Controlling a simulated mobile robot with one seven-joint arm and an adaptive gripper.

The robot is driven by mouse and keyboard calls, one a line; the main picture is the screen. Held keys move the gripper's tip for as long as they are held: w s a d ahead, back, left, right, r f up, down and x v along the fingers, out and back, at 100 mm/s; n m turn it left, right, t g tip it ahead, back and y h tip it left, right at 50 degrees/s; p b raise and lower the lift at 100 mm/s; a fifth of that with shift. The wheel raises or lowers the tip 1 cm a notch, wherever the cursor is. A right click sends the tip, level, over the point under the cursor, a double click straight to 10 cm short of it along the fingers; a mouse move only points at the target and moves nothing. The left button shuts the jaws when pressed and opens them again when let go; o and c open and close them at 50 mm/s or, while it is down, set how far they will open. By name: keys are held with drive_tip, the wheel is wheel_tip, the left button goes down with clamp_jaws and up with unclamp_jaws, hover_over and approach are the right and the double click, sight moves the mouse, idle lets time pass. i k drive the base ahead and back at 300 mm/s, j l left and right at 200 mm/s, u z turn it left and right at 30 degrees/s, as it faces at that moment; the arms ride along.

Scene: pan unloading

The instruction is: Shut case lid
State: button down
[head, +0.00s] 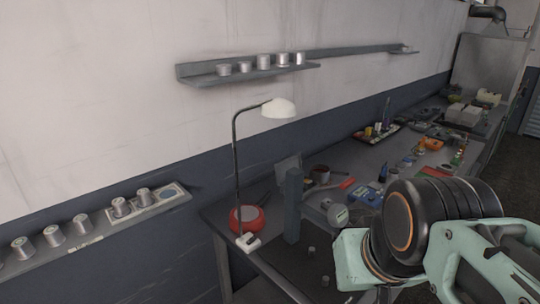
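I cannot pick out the case or its lid with certainty in the head view. A small grey panel (288,164) stands tilted up on the workbench behind a dark upright post; I cannot tell whether it is a lid. My arm, mint green with a black ringed joint, fills the lower right and hides part of the bench. The fingertips of my gripper do not show.
A desk lamp (279,108) and a red round container (246,219) stand at the workbench's left end. The post (293,205) rises near them. Tools and small items crowd the bench farther back. Wall shelves (250,76) hold several metal cups.

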sight(281, 167)
drive_tip(key=i+j+z, duration=0.15)
drive_tip(key=j, duration=0.2)
drive_tip(key=i+j+z, duration=0.15)
drive_tip(key=j, duration=0.25)
drive_tip(key=i+j, duration=0.1)
drive_tip(key=j, duration=0.15)
drive_tip(key=i+j, duration=0.1)
drive_tip(key=j, duration=0.2)
drive_tip(key=i+j+z, duration=0.1)
drive_tip(key=i, duration=0.1)
